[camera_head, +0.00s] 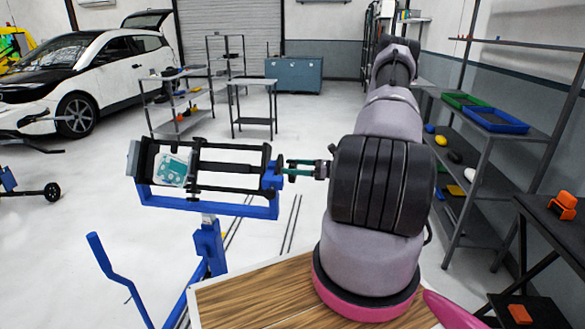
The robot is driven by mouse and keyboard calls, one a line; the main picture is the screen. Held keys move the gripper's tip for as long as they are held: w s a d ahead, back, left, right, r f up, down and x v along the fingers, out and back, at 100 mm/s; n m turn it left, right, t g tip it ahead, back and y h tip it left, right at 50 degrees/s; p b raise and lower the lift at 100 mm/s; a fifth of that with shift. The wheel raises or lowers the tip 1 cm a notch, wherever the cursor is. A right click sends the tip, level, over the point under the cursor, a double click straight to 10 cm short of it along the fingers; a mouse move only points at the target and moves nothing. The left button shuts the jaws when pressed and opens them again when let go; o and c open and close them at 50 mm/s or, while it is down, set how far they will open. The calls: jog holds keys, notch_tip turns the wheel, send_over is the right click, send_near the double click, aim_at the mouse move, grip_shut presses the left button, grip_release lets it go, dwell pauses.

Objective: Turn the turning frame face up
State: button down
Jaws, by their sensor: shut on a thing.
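The turning frame (228,168) is a black open frame of long bars, seen in front of my arm to the left. It sits in a blue stand (207,205) with upright ends. A teal and white panel (173,169) shows inside it near the left end. My gripper (289,169) has green fingers and reaches in from the right. It is shut on the right end of the turning frame, beside the blue upright. The exact contact is too small to make out. Which way the frame faces is unclear.
My arm stands over a wooden top (255,300). A blue lever (115,275) rises at the lower left. Shelving with a blue tray (496,119) and green tray (463,101) stands on the right. A white car (95,70) is at the back left. Open floor lies behind the stand.

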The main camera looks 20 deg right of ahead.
jog(key=shift+w+d+f+m, duration=0.1)
jog(key=shift+m, duration=0.85)
jog(key=shift+w+d+f+m, duration=0.1)
jog(key=shift+w+m, duration=0.05)
jog(key=shift+m, duration=0.75)
jog(key=shift+w+d+m, duration=0.1)
jog(key=shift+m, duration=0.85)
jog(key=shift+w+d+f+m, duration=0.1)
jog(key=shift+f+m, duration=0.1)
jog(key=shift+m, duration=1)
jog(key=shift+w+d+f+m, duration=0.1)
jog(key=shift+f+m, duration=0.05)
jog(key=shift+m, duration=1.55)
grip_release()
jog(key=v, duration=1)
jog(key=shift+s+d, duration=0.25)
jog(key=shift+d, duration=0.1)
